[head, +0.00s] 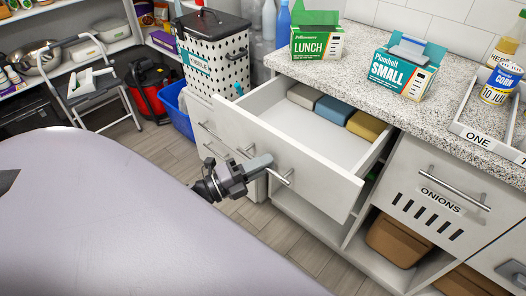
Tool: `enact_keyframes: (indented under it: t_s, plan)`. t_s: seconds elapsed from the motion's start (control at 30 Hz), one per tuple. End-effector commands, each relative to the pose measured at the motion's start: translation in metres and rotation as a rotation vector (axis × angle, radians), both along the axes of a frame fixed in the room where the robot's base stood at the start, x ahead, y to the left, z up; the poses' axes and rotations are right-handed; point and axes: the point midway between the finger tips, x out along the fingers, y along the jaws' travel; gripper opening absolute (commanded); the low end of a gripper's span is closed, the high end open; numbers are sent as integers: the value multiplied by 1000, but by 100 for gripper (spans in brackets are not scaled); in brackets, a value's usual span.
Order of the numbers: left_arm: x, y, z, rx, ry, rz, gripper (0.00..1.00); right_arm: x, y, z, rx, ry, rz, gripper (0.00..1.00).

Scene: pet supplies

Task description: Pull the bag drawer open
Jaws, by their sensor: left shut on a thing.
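The white bag drawer (312,183) is pulled well out from under the speckled counter. Grey, blue and tan folded items (334,110) lie at its back, and the rest of its floor is bare. My left gripper (266,163) is shut on the bar handle (286,177) on the drawer's front. The gripper hides the middle of the handle. My right gripper is not in view.
A green LUNCH box (317,43) and a teal SMALL box (402,73) stand on the counter (350,65). An ONIONS drawer (430,195) is at the right. A dotted bin (214,55), a blue tub (178,108) and a step stool (95,85) stand further back.

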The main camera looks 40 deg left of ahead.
Motion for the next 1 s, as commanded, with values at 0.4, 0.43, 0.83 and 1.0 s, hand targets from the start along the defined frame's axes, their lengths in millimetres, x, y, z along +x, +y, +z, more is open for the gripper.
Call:
enact_keyframes:
  t_s: [0.4,0.43,0.83,1.0]
  plan:
    - [0,0,0,0,0,1,23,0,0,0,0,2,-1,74]
    - [0,0,0,0,0,1,23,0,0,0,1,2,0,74]
    - [-37,19,-10,1,4,2,23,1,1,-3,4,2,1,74]
    - [-54,29,-13,0,3,3,23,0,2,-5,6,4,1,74]
